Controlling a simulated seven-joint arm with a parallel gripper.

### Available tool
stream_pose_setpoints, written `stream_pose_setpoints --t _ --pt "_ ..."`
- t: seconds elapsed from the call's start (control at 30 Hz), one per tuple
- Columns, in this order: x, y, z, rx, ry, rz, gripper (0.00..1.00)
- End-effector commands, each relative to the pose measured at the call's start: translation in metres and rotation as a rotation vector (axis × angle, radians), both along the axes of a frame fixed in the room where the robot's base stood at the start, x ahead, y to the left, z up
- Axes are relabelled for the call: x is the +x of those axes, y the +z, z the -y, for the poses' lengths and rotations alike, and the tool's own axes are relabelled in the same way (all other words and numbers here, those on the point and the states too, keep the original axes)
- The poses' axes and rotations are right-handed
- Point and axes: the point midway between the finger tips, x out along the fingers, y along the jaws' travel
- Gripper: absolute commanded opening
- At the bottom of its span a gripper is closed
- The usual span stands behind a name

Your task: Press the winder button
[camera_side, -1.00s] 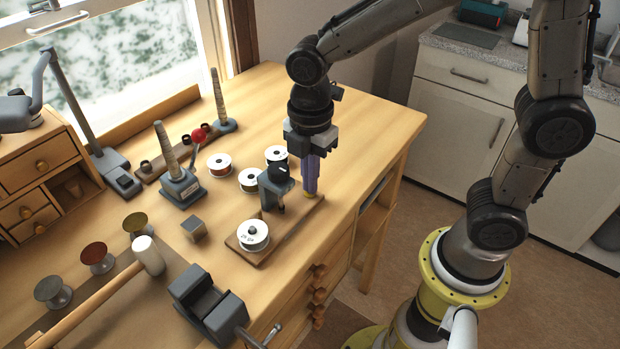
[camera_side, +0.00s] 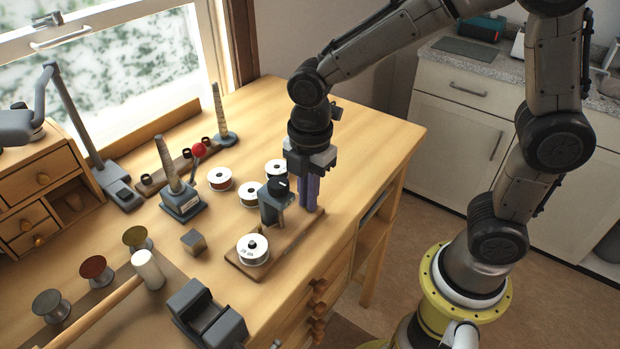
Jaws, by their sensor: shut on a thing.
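The winder is a wooden board (camera_side: 285,243) near the bench's right edge. It carries a grey head (camera_side: 270,208) with a black knob on top and a white spool (camera_side: 253,249) at its near end. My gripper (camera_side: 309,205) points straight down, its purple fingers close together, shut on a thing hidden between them. The fingertips are low at the far end of the board, just right of the grey head. No button shows clearly; the spot under the fingertips is hidden. I cannot tell whether the fingertips touch the board.
Several spools (camera_side: 220,179) lie behind the winder. A grey stand with a ribbed cone (camera_side: 169,163) and a red-ball lever (camera_side: 199,150) are further left. A mallet (camera_side: 148,269), a metal cube (camera_side: 194,241) and a grey vise (camera_side: 204,312) are nearer. The bench right of my gripper is clear.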

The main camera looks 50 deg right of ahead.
Motion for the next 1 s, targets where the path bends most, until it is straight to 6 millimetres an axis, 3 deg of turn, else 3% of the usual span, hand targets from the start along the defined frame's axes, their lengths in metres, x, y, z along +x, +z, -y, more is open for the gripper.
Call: stream_pose_setpoints --t 0.03,0.17,0.5,0.7,1.0 --pt "-0.007 -0.009 0.000 -0.005 -0.001 -0.031 0.00" --pt "-0.004 0.008 0.000 -0.002 -0.001 -0.019 0.00" --pt "0.000 0.086 0.000 0.003 0.000 0.007 0.00" --pt "0.000 0.121 0.001 0.002 0.000 0.006 0.00" --pt "-0.001 0.141 0.001 0.001 0.000 0.005 0.00"
